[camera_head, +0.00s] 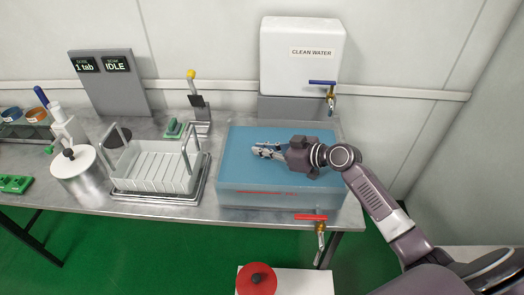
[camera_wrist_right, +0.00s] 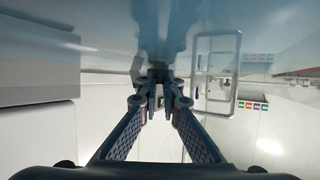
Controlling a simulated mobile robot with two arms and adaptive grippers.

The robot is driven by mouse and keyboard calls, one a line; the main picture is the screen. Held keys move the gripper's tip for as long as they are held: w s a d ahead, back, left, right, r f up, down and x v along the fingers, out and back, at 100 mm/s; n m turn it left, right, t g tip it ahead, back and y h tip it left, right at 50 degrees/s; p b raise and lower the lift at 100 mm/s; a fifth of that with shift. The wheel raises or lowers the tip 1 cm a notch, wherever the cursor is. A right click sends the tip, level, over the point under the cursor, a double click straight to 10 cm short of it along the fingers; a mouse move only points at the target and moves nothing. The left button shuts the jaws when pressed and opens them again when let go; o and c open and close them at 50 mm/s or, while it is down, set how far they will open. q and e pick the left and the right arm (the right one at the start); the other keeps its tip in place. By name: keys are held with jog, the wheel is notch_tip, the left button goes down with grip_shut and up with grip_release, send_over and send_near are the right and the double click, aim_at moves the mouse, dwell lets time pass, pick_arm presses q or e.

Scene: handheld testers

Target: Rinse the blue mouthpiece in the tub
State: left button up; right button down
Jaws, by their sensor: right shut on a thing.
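The tub (camera_head: 235,195) is a clear box of blue water on the metal bench, right of centre. My right gripper (camera_head: 262,150) points left over the tub, at or in the water; I cannot tell how deep. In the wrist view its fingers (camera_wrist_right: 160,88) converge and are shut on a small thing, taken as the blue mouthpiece. That thing is hidden between the fingertips, and its colour and shape do not show. A bluish, blurred mirror image of the fingers shows above them. My left gripper is not in view.
A white clean water tank (camera_head: 300,70) with a blue-handled tap stands behind the tub. A red-handled tap (camera_head: 311,217) is on the tub's front. A white drying rack (camera_head: 150,180), a lidded metal pot (camera_head: 80,180) and a white handheld device (camera_head: 66,125) stand left.

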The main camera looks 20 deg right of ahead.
notch_tip(320, 180, up, 11)
jog(key=p, duration=0.7)
dwell(0.7)
